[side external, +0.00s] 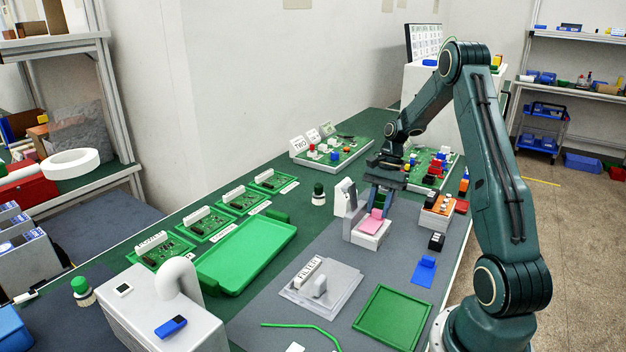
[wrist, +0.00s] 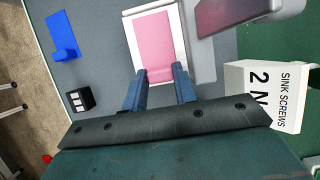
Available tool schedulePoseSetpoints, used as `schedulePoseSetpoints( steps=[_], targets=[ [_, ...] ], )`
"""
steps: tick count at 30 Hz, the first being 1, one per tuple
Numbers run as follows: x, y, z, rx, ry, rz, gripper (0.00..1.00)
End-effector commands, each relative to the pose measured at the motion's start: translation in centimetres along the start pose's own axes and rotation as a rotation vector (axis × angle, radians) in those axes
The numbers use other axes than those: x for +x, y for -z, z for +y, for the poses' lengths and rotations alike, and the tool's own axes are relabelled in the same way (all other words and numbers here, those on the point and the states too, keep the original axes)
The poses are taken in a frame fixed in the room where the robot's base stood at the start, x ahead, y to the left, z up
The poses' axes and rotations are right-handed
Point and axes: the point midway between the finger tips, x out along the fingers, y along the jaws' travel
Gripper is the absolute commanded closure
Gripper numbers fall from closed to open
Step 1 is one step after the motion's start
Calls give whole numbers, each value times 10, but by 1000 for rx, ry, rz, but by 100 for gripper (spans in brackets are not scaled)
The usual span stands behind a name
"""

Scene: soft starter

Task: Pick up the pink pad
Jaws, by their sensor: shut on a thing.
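The pink pad (side external: 371,225) lies on a white block (side external: 367,240) on the grey mat in the side view. In the wrist view the pink pad (wrist: 153,40) is a flat rectangle on the white block (wrist: 184,20), with a raised end nearest my fingers. My gripper (side external: 379,207) reaches down over the pad's far end. Its two blue fingers are shut on that raised end, also seen in the wrist view (wrist: 159,84). The exact contact at the fingertips is small and partly hidden.
A grey-white fixture (side external: 345,200) stands close beside the pad. An orange-topped box (side external: 437,210), a black block (side external: 436,241) and a blue bracket (side external: 424,270) are to the right. A green tray (side external: 393,318) lies in front. A SINK SCREWS box (wrist: 268,95) is near my gripper.

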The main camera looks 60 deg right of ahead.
Motion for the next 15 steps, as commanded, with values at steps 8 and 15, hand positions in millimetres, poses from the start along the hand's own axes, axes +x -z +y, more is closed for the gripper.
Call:
schedulePoseSetpoints(
  steps=[8, 15],
  targets=[
    [-30, -12, -1, -2, 4, 3, 93],
    [-65, -26, 0, -2, 3, 4, 93]
  ],
)
